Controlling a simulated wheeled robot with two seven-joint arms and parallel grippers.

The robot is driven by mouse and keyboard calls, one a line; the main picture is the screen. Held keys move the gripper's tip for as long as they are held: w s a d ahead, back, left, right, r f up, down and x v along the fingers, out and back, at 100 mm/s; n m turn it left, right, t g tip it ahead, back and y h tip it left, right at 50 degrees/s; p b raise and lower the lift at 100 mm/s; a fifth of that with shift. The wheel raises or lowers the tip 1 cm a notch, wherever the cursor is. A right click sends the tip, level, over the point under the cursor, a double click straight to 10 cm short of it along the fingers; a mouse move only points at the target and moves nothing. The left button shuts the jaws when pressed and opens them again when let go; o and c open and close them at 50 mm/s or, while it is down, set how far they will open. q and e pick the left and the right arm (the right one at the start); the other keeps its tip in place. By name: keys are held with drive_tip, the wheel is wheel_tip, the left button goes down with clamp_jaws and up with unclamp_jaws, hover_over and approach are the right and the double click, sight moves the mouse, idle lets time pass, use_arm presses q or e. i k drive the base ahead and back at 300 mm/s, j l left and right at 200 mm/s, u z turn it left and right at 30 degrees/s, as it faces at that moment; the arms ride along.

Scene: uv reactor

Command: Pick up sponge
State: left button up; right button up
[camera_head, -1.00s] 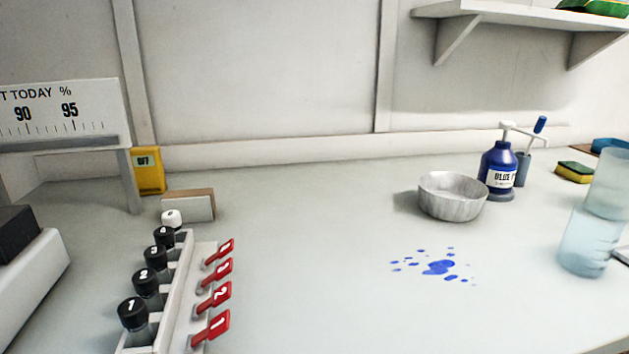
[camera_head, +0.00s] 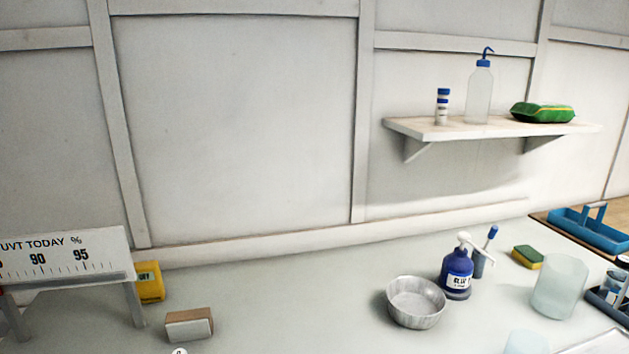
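The sponge (camera_head: 527,257) is a small yellow block with a dark green top. It lies on the pale bench at the right, behind a clear beaker and right of the blue pump bottle. Nothing touches it that I can see. Neither of my grippers shows in the head view.
Near the sponge stand the blue pump bottle (camera_head: 457,274), a clear beaker (camera_head: 559,287) and a metal bowl (camera_head: 415,302). A blue carrier (camera_head: 590,232) sits at far right. A wall shelf (camera_head: 470,130) overhangs the back. The bench between the small box (camera_head: 189,324) and bowl is clear.

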sight(525, 254)
drive_tip(key=z, duration=1.25)
